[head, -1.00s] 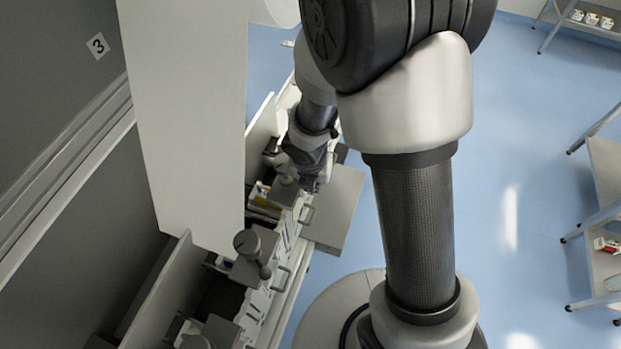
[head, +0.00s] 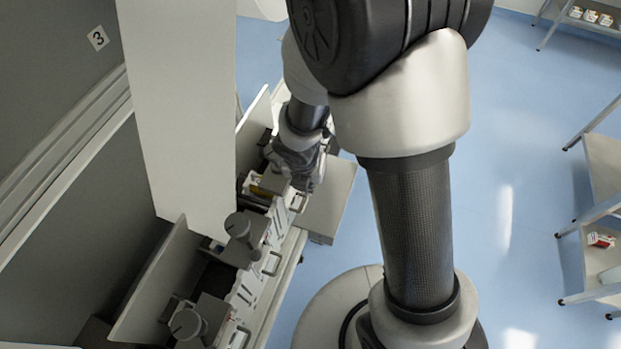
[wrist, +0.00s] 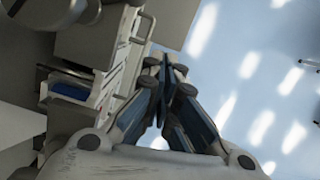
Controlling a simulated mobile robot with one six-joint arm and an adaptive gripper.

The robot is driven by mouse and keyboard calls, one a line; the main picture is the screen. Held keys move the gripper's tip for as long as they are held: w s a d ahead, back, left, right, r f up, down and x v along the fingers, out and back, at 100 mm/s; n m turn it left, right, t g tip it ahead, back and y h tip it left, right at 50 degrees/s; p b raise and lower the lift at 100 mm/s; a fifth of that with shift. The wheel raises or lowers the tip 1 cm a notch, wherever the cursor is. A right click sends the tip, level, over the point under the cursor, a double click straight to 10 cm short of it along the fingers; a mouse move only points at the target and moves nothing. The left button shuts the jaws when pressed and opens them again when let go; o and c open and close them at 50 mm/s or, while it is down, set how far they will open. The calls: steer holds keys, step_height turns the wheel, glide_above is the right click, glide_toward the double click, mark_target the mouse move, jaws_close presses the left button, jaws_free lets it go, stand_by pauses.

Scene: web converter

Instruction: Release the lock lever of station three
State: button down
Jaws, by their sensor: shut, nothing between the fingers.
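A number 3 sign (head: 98,38) is on the dark wall panel at upper left in the head view. A grey round-ended lever (head: 238,225) stands on the row of stations in the head view, and a similar lever (head: 186,324) stands nearer the bottom edge. I cannot tell which lever belongs to station three. My gripper (head: 304,184) is over the far part of the row, beyond both levers, partly hidden by my arm. In the wrist view my gripper (wrist: 166,68) is shut and empty, its blue-padded fingers together beside the machine's edge.
A flat grey panel (head: 328,203) juts out to the right of the row. Pull handles (head: 271,263) line the row's front. A tall pale panel (head: 185,110) rises on the left. Blue floor (head: 500,130) is open on the right, with shelves (head: 603,170) at the edge.

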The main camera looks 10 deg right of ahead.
steer(key=d+p+v, duration=0.1)
steer(key=v, duration=0.8)
steer(key=s+d+f+m+b, duration=0.2)
steer(key=s+f+m+b, duration=0.2)
steer(key=m+b, duration=0.6)
steer(key=s+d+f+m+t+b, duration=0.1)
steer(key=s+f+m+b, duration=0.3)
steer(key=m+b, duration=0.6)
steer(key=s+d+f+m+t+y+b, duration=0.1)
steer(key=s+f+m+b, duration=0.4)
steer(key=m+b, duration=0.6)
steer(key=shift+s+d+b, duration=0.65)
steer(key=shift+s+d, duration=0.05)
steer(key=shift+d, duration=0.2)
